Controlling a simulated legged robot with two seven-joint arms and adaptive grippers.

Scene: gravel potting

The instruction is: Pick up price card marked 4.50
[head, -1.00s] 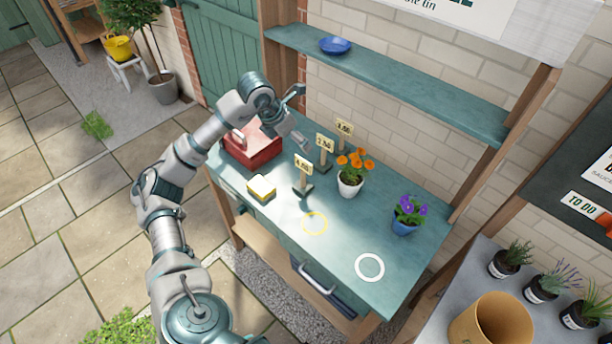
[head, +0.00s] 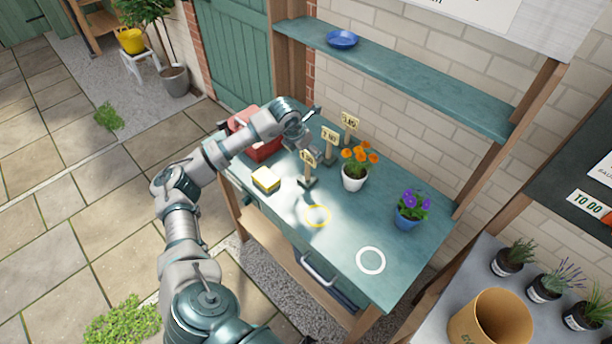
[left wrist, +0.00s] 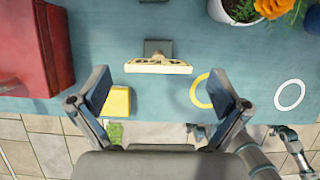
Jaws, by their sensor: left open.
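Three price cards stand upright on dark bases on the teal bench. The front card (head: 308,157) is nearest the yellow ring; the middle card (head: 329,138) and back card (head: 350,122) stand behind it. Their numbers are too small to read surely, so I cannot tell which is 4.50. My left gripper (head: 303,128) is open and empty above the bench, close to the cards. In the left wrist view, one card (left wrist: 158,66) shows from above, centred just beyond the open fingertips (left wrist: 161,95), not gripped.
A red box (head: 264,149) stands behind my arm. A yellow block (head: 265,179) is left of the cards. Orange flowers in a white pot (head: 354,180) and purple ones in a blue pot (head: 407,219) stand right. The front near the white ring (head: 370,261) is clear.

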